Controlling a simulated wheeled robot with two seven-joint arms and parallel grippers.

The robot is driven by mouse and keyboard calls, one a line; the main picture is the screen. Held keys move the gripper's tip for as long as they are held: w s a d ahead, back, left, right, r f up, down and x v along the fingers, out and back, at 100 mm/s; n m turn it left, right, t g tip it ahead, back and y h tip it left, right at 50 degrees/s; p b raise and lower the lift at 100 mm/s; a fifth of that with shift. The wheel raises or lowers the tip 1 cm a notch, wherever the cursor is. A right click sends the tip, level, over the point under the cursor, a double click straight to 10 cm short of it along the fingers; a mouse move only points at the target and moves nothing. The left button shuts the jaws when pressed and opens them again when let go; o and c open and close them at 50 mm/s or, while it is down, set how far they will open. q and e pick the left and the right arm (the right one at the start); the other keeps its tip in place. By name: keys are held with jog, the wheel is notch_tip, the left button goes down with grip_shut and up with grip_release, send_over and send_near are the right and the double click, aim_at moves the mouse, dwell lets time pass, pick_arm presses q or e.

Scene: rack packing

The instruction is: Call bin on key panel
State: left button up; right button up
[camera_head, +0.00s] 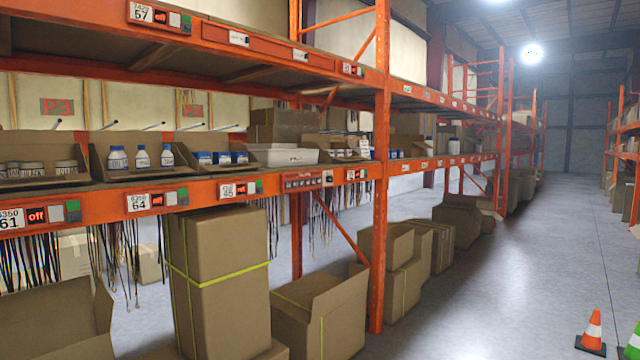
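A small grey panel with a row of keys (304,181) is mounted on the orange shelf beam, right of the middle label units; it looks like the key panel, but its markings are too small to read. A white open bin (282,157) sits on the shelf just above it. Label units with red "off" displays and green and white buttons line the same beam, such as the one marked 64 (157,199) and the one marked 61 (38,216). Neither of my grippers shows in this view.
Cardboard trays hold white bottles (140,156), blue-capped jars (204,158) and lidded jars (33,170). Tall strapped boxes (218,280) and an open box (320,313) stand under the shelf.

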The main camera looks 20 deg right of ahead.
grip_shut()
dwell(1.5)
